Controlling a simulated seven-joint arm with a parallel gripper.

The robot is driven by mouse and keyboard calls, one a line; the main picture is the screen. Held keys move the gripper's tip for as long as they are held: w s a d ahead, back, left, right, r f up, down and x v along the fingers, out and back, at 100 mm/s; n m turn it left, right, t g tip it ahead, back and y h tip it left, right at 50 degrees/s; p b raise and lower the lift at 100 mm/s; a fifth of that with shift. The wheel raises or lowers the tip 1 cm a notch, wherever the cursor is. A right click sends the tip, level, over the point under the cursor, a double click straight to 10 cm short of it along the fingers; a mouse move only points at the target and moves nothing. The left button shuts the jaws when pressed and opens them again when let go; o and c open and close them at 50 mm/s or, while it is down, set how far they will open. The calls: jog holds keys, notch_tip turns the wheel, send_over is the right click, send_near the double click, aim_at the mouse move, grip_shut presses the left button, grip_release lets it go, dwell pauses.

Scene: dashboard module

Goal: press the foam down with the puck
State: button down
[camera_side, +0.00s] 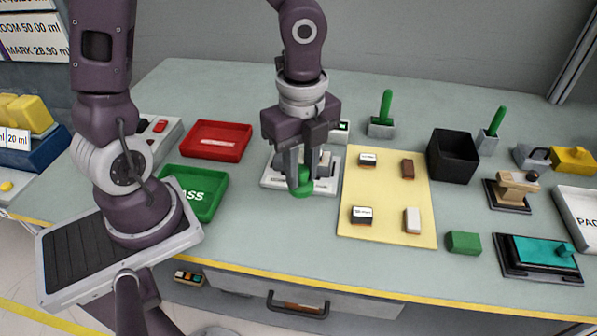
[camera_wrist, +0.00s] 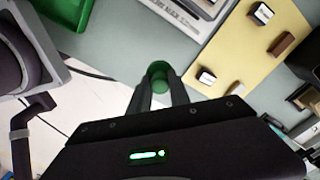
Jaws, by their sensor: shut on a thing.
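My gripper (camera_side: 299,180) points down at the middle of the table. It is shut on a green round piece (camera_side: 301,190), which looks like the puck. In the wrist view the green piece (camera_wrist: 158,72) sits between the two fingertips (camera_wrist: 160,88). In the side view it is in front of or over the near edge of a white module (camera_side: 327,186); I cannot tell whether it touches. The fingers hide part of that module. I cannot make out the foam for certain.
Right of the module lies a yellow mat (camera_side: 388,205) with several small blocks. Red (camera_side: 217,142) and green (camera_side: 192,204) trays stand to the left. A black box (camera_side: 453,155), a green block (camera_side: 464,243) and a teal-topped fixture (camera_side: 538,252) are to the right.

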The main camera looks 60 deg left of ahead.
jog(key=w+a+r, duration=0.3)
jog(key=w+a, duration=0.8)
jog(key=shift+s+d+f, duration=0.1)
jog(key=shift+d+f, duration=0.05)
jog(key=shift+f, duration=2.95)
jog(key=shift+f, duration=0.5)
notch_tip(320, 180, up, 7)
